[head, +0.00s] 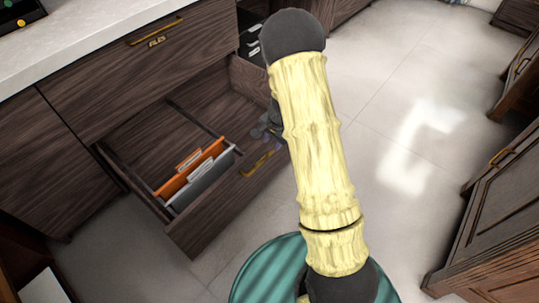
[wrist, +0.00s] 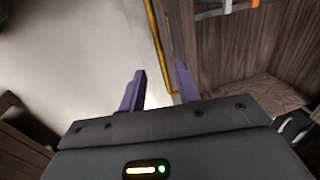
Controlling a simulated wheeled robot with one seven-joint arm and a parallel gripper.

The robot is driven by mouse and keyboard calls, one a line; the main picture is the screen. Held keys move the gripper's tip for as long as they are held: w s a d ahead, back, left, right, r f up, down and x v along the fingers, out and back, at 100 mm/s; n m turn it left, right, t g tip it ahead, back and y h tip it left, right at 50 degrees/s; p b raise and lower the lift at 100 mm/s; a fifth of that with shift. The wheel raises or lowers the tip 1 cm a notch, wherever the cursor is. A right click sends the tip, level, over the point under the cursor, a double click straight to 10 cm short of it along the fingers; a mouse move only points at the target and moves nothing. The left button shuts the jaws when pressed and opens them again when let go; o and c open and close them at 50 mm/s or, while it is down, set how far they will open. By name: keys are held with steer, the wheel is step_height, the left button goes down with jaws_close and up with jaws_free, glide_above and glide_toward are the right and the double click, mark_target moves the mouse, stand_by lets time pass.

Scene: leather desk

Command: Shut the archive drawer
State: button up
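The archive drawer (head: 213,222) is dark wood and stands pulled out, low in the desk, in the head view. An orange folder (head: 190,167) and grey folders (head: 203,182) stand inside it. A gold handle (head: 258,164) is on its front. My gripper (head: 266,128) is near that front and handle, partly hidden behind my arm. In the wrist view my gripper (wrist: 160,78) has its two purple fingers apart. The gold handle (wrist: 155,35) runs through the view between and beyond the fingertips. I cannot tell whether they touch.
A closed drawer with a gold pull (head: 155,33) is above, under the pale worktop (head: 80,38). Black files (head: 253,45) sit behind to the right. A cabinet (head: 495,210) stands at the right. The tiled floor (head: 400,110) between is clear.

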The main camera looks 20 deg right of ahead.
mark_target(269, 155)
steer(key=f+b, duration=0.1)
steer(key=f, duration=0.3)
steer(key=w+f+b, duration=0.1)
steer(key=f, duration=0.2)
steer(key=shift+a+b, duration=0.3)
steer(key=shift+a, duration=0.1)
steer(key=shift+r, duration=0.1)
jaws_close()
